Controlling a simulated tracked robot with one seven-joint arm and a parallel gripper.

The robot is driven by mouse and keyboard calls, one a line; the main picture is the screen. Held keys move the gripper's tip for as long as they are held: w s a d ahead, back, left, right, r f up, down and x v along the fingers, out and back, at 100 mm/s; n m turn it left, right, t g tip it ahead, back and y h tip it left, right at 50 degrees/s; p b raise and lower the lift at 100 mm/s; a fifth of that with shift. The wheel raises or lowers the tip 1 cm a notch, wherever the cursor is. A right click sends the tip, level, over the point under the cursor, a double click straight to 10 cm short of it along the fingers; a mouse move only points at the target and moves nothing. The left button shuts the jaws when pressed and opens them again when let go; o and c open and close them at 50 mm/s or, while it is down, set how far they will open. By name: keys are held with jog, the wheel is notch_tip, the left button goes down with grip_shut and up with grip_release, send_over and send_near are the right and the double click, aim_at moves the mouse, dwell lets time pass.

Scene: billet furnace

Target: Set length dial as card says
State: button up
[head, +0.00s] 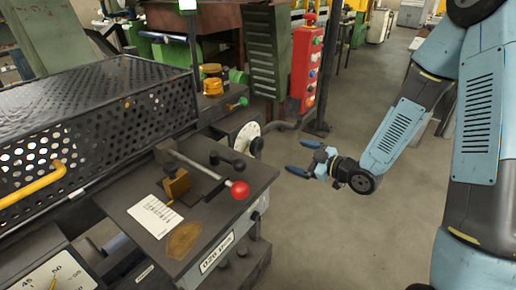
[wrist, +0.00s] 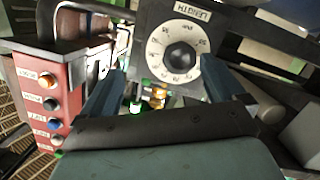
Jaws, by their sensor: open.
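The length dial (wrist: 181,55) is a white round scale with a black knob at its centre, on a dark panel marked "LENGTH", upside down in the wrist view. In the head view the white dial (head: 247,136) shows edge-on at the machine's right side. My gripper (head: 303,158) is open and empty, right of the dial and apart from it. In the wrist view my fingers (wrist: 163,66) frame the dial from either side. A white paper with dark lines (head: 155,215) lies on the machine top; its text is unreadable, and I cannot tell whether it is the card.
A red control box (head: 306,68) with coloured buttons stands behind; it also shows in the wrist view (wrist: 48,100). A red-knobbed lever (head: 238,189) sticks out over the machine top. A perforated guard (head: 95,125) covers the left. Open floor lies below my gripper.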

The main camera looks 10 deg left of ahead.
aim_at(259, 149)
jog(key=w+a+y, duration=0.1)
jog(key=a, duration=0.9)
jog(key=w+a+y, duration=0.1)
jog(key=a, duration=0.4)
jog(key=shift+w+f+g+y, duration=0.3)
jog(key=shift+w+f, duration=0.05)
jog(key=shift+c, duration=0.2)
jog(key=shift+n, duration=0.3)
jog(key=c, duration=0.9)
jog(key=shift+d, duration=0.1)
